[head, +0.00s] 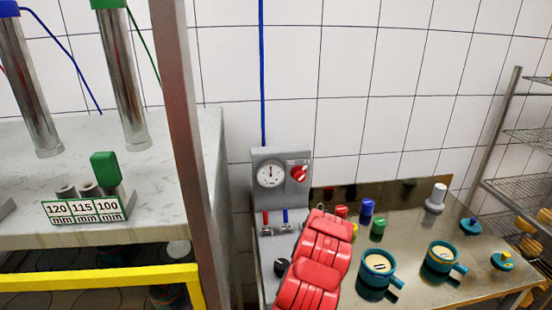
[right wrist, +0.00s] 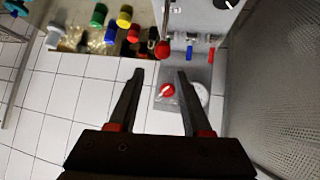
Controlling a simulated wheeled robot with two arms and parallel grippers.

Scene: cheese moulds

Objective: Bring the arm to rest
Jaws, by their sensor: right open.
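My right arm shows in the head view as red links (head: 314,262) over the left part of the steel bench (head: 420,225). Its gripper is hidden there. In the right wrist view my right gripper (right wrist: 160,74) is open, with nothing between its two dark fingers. Beyond the fingers is the grey wall box (right wrist: 168,103) with its red knob (right wrist: 167,90) and round gauge. I cannot tell the gap between fingers and box. My left gripper is in neither view.
Two teal moulds (head: 375,283) with handles stand on the bench, near coloured caps (head: 367,207) and a white-topped cylinder (head: 436,198). A wire rack (head: 520,140) stands right. At left, a post (head: 180,120) and marble-topped stand (head: 80,160) rise above a yellow bar (head: 95,278).

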